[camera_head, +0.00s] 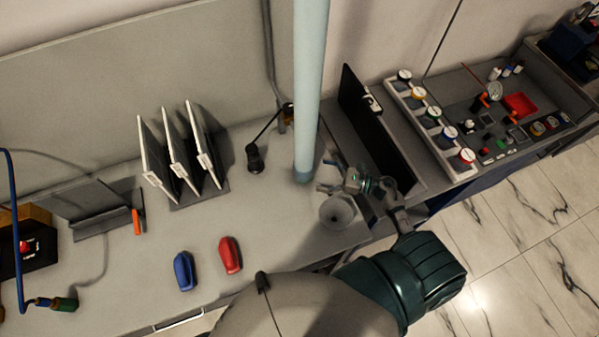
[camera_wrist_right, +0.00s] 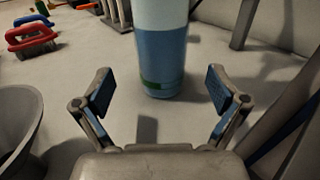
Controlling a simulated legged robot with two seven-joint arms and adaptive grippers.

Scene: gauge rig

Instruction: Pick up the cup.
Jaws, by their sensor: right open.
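A tall pale-blue cylinder (camera_head: 309,90) stands upright on the grey bench, its top cut off by the frame. In the right wrist view the cylinder (camera_wrist_right: 160,55) is bluer low down, with a green patch near its base. A grey conical vessel (camera_head: 338,210) stands beside my right gripper, and the wrist view shows it (camera_wrist_right: 14,125) at the left edge. I cannot tell which of these is the cup. My right gripper (camera_head: 328,175) is open and empty, low over the bench. Its fingers (camera_wrist_right: 160,92) point at the cylinder's base, which is beyond the tips. My left gripper is out of view.
A red brush (camera_head: 230,255) and a blue brush (camera_head: 185,271) lie near the front edge. White-edged panels (camera_head: 180,160) stand in a rack at the back left. A dark upright panel (camera_head: 372,130) stands right of the cylinder. Bare bench lies between the brushes and cylinder.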

